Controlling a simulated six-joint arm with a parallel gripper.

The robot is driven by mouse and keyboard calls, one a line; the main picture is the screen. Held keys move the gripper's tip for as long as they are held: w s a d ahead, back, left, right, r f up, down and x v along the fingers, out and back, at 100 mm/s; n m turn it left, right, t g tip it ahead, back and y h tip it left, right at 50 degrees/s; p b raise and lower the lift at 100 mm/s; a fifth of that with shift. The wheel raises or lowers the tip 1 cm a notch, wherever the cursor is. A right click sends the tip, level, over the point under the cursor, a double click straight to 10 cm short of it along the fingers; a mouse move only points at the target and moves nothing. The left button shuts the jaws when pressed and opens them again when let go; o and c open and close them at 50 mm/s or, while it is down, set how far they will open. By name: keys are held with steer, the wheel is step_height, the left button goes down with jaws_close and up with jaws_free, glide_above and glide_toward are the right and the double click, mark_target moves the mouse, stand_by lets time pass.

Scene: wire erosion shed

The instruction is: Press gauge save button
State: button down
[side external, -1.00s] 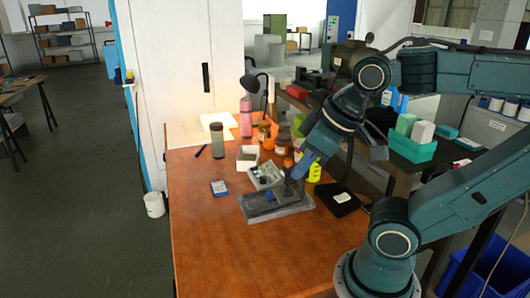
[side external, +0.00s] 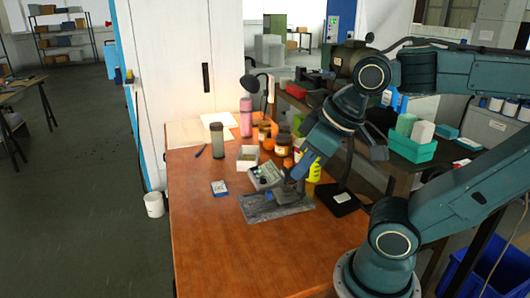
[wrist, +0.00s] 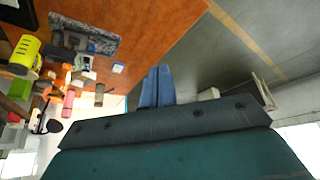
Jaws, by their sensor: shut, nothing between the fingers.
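A grey gauge box (side external: 265,176) with a keypad face sits on the wooden table at the back edge of a dark grey slab (side external: 300,208). A dark stand or fixture (side external: 258,203) is on the slab. In the side view my gripper (side external: 294,177) points down at the right of the gauge box, in front of part of the slab; I cannot tell whether it touches anything. In the wrist view the blue fingers (wrist: 157,70) are together and empty. The slab (wrist: 98,42) and gauge box (wrist: 83,62) show to their left. The save button is too small to make out.
The table's front is clear.

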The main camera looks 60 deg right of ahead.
steer(key=shift+w, duration=0.1)
steer(key=w+d+r+m, duration=0.15)
steer(key=w+d, duration=0.35)
steer(key=w, duration=0.9)
steer(key=m+t+h, duration=0.1)
steer(key=m+t, duration=0.2)
steer(key=m, duration=0.6)
glide_above(258, 177)
step_height(258, 177, down, 22)
steer(key=shift+s+d+f, duration=0.2)
steer(key=shift+s+f, duration=0.15)
steer(key=shift+f, duration=0.05)
steer(key=shift+f, duration=0.1)
steer(key=shift+f, duration=4.25)
